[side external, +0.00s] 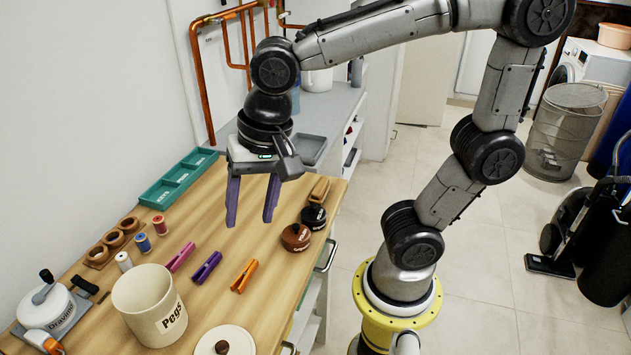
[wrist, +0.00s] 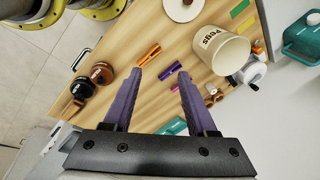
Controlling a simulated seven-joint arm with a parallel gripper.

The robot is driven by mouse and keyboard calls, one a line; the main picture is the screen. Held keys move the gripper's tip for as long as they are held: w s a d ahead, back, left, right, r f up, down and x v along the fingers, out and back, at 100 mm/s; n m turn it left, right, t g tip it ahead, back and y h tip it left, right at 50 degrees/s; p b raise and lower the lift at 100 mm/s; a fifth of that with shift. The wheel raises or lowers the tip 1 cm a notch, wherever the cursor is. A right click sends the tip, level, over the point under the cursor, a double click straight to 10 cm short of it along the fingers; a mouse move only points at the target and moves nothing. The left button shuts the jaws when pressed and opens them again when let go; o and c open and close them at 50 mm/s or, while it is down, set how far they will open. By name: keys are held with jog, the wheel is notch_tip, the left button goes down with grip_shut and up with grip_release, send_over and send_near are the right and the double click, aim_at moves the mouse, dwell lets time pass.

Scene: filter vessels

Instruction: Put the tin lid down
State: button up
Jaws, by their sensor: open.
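The tin lid (side external: 239,337), a cream disc with a brown knob, lies flat on the wooden table at the near edge of the side view, partly cut off. It also shows at the top of the wrist view (wrist: 179,13). The cream "Pegs" tin (side external: 148,307) stands upright and uncovered beside it, and shows in the wrist view too (wrist: 226,50). My gripper (side external: 250,219) is open and empty, pointing down above the far part of the table, well away from the lid. Its purple fingers (wrist: 160,73) are apart in the wrist view with nothing between them.
Magenta (side external: 180,257), purple (side external: 206,267) and orange (side external: 245,275) pegs lie mid-table. Brown (side external: 295,237) and black (side external: 314,217) pots stand at the right edge. Spools, a wooden rack (side external: 113,242) and a teal tray (side external: 178,180) line the left. A crank device (side external: 46,305) stands left of the tin.

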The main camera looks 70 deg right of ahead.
jog(key=s+d+n+t+h, duration=0.1)
jog(key=s+d+n+t, duration=0.2)
jog(key=s+d+n, duration=0.4)
jog(key=shift+s+d+n, duration=0.2)
jog(key=shift+d+n, duration=0.95)
jog(key=shift+n, duration=0.15)
